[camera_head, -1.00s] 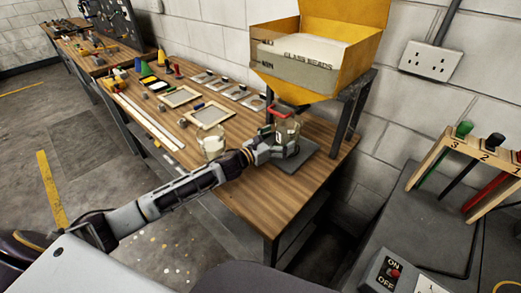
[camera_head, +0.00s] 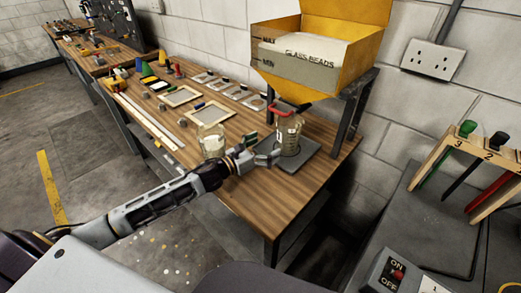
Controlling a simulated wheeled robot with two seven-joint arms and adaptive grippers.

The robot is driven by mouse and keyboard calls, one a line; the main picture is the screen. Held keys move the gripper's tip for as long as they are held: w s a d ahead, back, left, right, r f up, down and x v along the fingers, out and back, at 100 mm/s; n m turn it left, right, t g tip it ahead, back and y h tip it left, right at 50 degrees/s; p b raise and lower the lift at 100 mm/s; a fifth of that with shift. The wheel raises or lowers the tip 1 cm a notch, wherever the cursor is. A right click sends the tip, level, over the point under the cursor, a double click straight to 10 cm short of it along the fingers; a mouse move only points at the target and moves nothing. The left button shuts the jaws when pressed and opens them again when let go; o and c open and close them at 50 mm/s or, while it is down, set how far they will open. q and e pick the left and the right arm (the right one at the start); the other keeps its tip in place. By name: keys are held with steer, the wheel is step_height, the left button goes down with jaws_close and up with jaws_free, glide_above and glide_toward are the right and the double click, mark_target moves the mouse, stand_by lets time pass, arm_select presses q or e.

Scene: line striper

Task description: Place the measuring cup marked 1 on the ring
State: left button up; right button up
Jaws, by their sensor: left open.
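A clear measuring cup (camera_head: 290,136) stands upright on a dark grey plate (camera_head: 304,161) below the hopper's outlet. I cannot read its mark for sure. My left gripper (camera_head: 264,148) is open at the left of this cup, with its fingers apart and the near fingertip close to the cup's base. A second clear cup (camera_head: 212,144), with pale contents, stands on the bench left of the gripper; its mark is not legible. Part of a yellow ring (camera_head: 507,286) shows on the grey surface at the bottom right edge. My right gripper is not in view.
A yellow hopper (camera_head: 285,68) labelled GLASS BEADS stands over the cup on dark legs, with a red piece (camera_head: 283,109) at its outlet. Frames and small plates lie farther along the bench (camera_head: 243,198). A wooden rack (camera_head: 447,146) and an ON/OFF box (camera_head: 391,273) are at right.

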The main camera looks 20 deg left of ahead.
arm_select(q)
steer(key=shift+s+a, duration=0.25)
steer(key=shift+s, duration=0.2)
steer(key=shift+s+a, duration=0.25)
steer(key=shift+s, duration=0.2)
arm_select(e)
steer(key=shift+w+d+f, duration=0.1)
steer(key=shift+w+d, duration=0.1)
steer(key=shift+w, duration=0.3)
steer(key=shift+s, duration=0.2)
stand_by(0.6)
